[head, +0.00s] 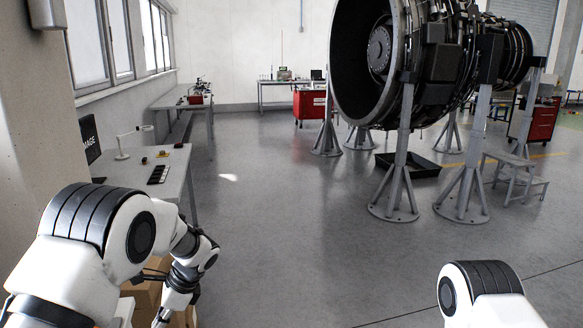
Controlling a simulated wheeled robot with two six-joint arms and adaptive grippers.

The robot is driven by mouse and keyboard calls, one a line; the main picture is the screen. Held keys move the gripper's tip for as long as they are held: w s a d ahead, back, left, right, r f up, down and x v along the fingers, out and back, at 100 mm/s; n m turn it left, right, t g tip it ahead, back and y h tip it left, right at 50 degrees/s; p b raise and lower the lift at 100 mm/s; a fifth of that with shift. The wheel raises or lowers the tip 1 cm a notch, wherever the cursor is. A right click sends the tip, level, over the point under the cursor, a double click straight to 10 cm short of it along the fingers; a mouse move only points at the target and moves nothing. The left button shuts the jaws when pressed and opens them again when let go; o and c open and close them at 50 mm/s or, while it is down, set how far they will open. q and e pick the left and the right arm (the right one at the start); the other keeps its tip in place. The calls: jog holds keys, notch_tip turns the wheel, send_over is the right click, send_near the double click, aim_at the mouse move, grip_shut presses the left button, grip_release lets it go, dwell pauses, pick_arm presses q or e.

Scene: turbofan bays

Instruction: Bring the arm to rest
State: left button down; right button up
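In the head view my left arm (120,235) comes in from the left, bends at its elbow and points down to the bottom edge. Its wrist end (180,285) is at the bottom of the picture, and the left gripper's fingers are out of sight below it. My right arm (480,285) shows only as one rounded white and black joint at the bottom right. The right gripper is not in view. Nothing held by either gripper can be seen.
A turbofan engine (440,60) rests on grey stands (400,185) at the right. A bench (130,175) with a lamp (122,142) runs along the left wall, close to my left arm. A cardboard box (145,295) lies below that arm. The middle floor (290,220) is clear.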

pick_arm(q)
jog(key=s+d+f+n+h, duration=0.2)
jog(key=s+f+n+h, duration=0.1)
jog(key=s+f, duration=0.65)
jog(key=s+d+f+n+h, duration=0.2)
jog(key=s+d+f+n, duration=0.1)
jog(key=s+f, duration=0.65)
jog(key=s+f+n+t+h, duration=0.1)
jog(key=s+f+n, duration=0.2)
jog(key=s+n, duration=0.6)
jog(key=s, duration=0.6)
jog(key=shift+s+a+f+t, duration=0.2)
jog(key=shift+a+t, duration=0.15)
jog(key=shift+t, duration=0.05)
